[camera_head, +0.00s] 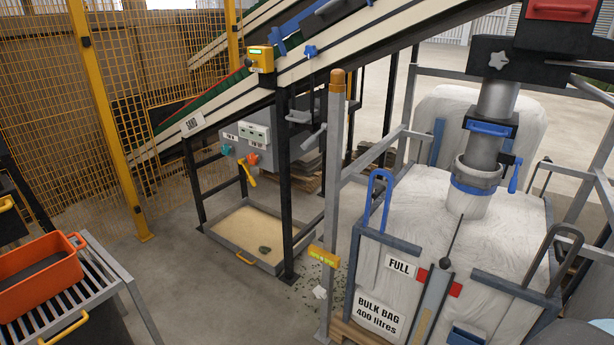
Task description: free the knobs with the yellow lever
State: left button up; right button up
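A grey control box (262,138) stands under the sloping conveyor, on dark legs. Its front carries a teal knob (227,149) and an orange-red knob (253,159), with small white label plates above them. A yellow lever (246,174) hangs at the box's lower front, just below and left of the orange-red knob, and slants down to the right. I cannot tell at this size how the lever meets the box or the knobs. Neither of my grippers shows in the head view.
A shallow sand tray (214,237) lies below the box. A dark post (284,190) and a grey post (333,200) stand before it. A full bulk bag (410,215) in a frame fills the right. An orange crate (38,301) sits on a rack at left.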

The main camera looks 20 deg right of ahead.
aim_at(249, 176)
jog(key=z, duration=0.4)
jog(key=i+j+u, duration=0.2)
jog(key=i, duration=0.6)
jog(key=i+l+u, duration=0.1)
jog(key=i+u, duration=0.15)
jog(key=i, duration=0.55)
jog(key=i+l+u, duration=0.2)
jog(key=i, duration=0.6)
